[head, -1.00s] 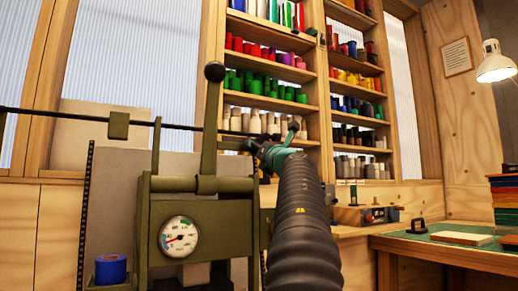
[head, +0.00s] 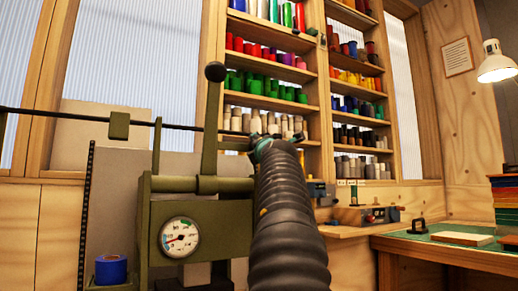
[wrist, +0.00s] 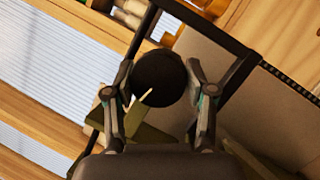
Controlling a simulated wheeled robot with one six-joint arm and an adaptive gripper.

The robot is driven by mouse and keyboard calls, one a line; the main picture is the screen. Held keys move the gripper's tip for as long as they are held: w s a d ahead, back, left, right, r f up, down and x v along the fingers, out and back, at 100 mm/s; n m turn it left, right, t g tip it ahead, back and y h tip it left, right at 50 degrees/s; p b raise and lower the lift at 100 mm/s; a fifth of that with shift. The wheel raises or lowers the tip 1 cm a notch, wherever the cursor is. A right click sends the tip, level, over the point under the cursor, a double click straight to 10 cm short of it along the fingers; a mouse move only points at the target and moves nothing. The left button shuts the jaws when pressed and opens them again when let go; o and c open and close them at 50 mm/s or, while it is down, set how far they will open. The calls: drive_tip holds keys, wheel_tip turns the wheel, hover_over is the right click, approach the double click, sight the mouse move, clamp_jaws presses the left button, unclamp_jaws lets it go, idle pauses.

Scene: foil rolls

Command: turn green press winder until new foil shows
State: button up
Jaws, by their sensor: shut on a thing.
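The olive-green press (head: 160,215) stands left of centre in the head view, with a pressure gauge on its front and an upright lever (head: 211,125) topped by a black ball. In the wrist view a round black knob (wrist: 160,78) sits between the two fingers of my gripper (wrist: 160,68), which is shut on it. Olive-green metal (wrist: 145,135) shows behind the knob. In the head view my arm covers most of my gripper and the knob; only a bit of teal shows near the press's right side. I cannot make out the foil.
A dark bar (head: 60,118) runs across the top of the press. A blue roll (head: 110,270) stands low at left. Shelves of coloured rolls (head: 265,85) line the back wall. A workbench with a green mat (head: 450,236) and a lamp (head: 496,62) are at right.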

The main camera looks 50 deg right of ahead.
drive_tip(key=shift+m+g, duration=0.9)
drive_tip(key=shift+m, duration=1.8)
drive_tip(key=o, duration=1.2)
drive_tip(key=shift+c, duration=0.2)
drive_tip(key=shift+s, duration=0.1)
drive_tip(key=v, duration=1.2)
